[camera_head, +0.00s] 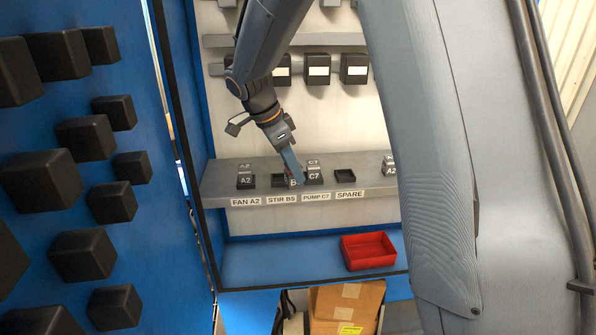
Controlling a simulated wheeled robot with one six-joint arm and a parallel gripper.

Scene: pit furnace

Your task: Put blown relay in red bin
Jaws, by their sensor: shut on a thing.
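My gripper (292,171) reaches down to the grey shelf in the cabinet. It is shut on a dark relay (293,183) with a light label that begins with B; the fingers cover part of it. The relay is between the STIR B5 place (278,181) and the C7 relay; I cannot tell whether it is clear of the socket. The red bin (368,251) is open and looks empty, on the blue ledge below the shelf.
Relay A2 (245,180) and relay C7 (314,176) stand on the grey shelf (218,187). An empty SPARE socket (345,174) is right of C7. Another A2 relay (389,167) is farther right. A blue panel with black blocks (84,138) fills the left. A cardboard box (345,306) is below.

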